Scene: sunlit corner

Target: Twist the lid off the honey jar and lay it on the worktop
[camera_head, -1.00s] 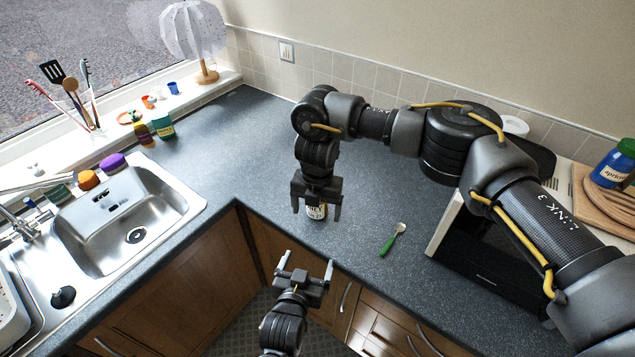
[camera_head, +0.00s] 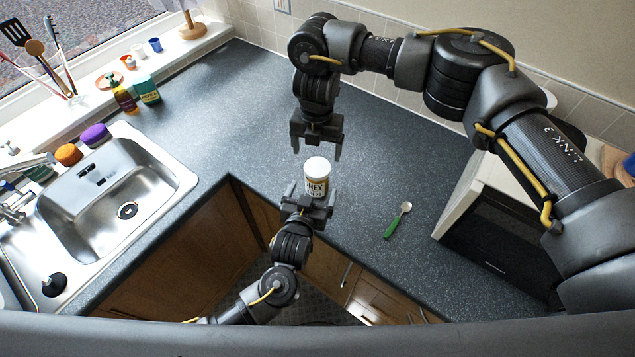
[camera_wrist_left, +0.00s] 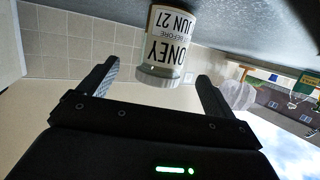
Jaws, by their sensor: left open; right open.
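The honey jar (camera_head: 315,188) is upright on the worktop (camera_head: 235,115), near its front edge, with a white label and its white lid (camera_head: 317,167) on top. The jar shows upside down in the left wrist view (camera_wrist_left: 172,42). My left gripper (camera_head: 312,187) is open at the jar's front, one finger toward each side. In the left wrist view the jar appears just beyond the open fingertips; I cannot tell whether they touch it. My right gripper (camera_head: 316,155) is open and empty, pointing down above and behind the lid, apart from it.
A green-handled spoon (camera_head: 398,221) lies to the right of the jar, with a black-fronted oven (camera_head: 500,240) farther right. The sink (camera_head: 120,195) is at the left. Bottles (camera_head: 124,98) stand by the window sill. The worktop behind the jar is clear.

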